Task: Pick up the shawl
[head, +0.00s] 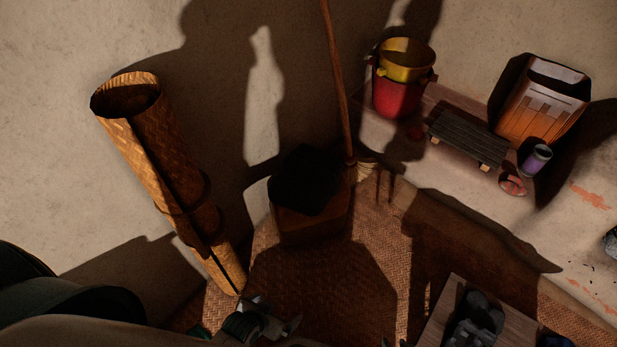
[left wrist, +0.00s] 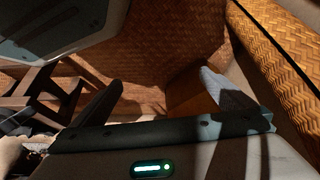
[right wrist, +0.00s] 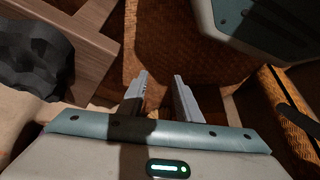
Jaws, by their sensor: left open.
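I cannot clearly make out a shawl. A black, lumpy shape (head: 305,180) lies on a brown box (head: 312,225) in deep shadow; I cannot tell whether it is cloth. My left gripper (head: 272,318) is open and empty, low in the head view, nearer than the box. Its spread fingers also show in the left wrist view (left wrist: 158,97), with part of the box (left wrist: 188,92) beside the right finger. My right gripper (right wrist: 162,97) is open and empty, its fingers partly apart above the floor. In the head view only small tips at the bottom edge may belong to it.
A rolled woven mat (head: 165,165) leans at left. A wooden pole (head: 338,80) stands behind the box. A red bucket (head: 398,93), low dark rack (head: 468,138), orange container (head: 540,105) and purple cup (head: 536,160) stand at right. A low wooden table (head: 437,322) holds dark lumps (head: 475,322).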

